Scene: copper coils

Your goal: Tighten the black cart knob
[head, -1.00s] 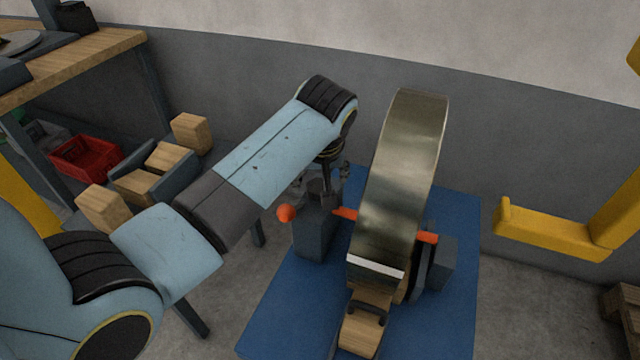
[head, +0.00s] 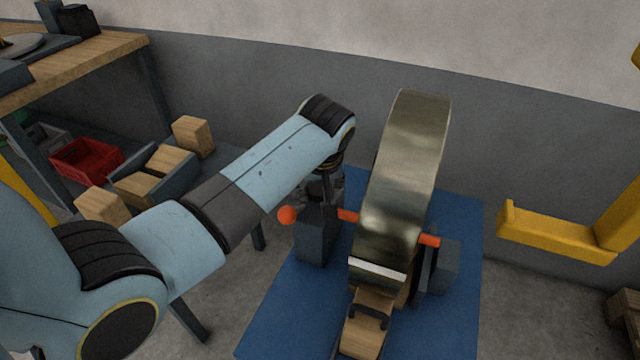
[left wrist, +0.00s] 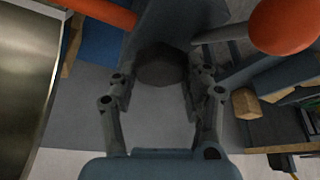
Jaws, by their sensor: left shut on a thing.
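The black cart knob (left wrist: 162,66) shows in the left wrist view as a dark, many-sided cap between my left fingers. My left gripper (left wrist: 162,82) is shut on it, one finger on each side. In the head view my left gripper (head: 325,188) points down at the top of the dark grey block (head: 315,240) on the cart, left of the coil. The knob cannot be made out there, behind my wrist and fingers. My right gripper is in neither current view.
A large metal coil (head: 402,185) stands on the blue cart (head: 285,320), with an orange bar (head: 348,215) at its side. An orange ball (head: 287,215) is close left of my gripper. A yellow arm (head: 555,235) stands right. Wooden blocks and a red crate (head: 85,160) lie left.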

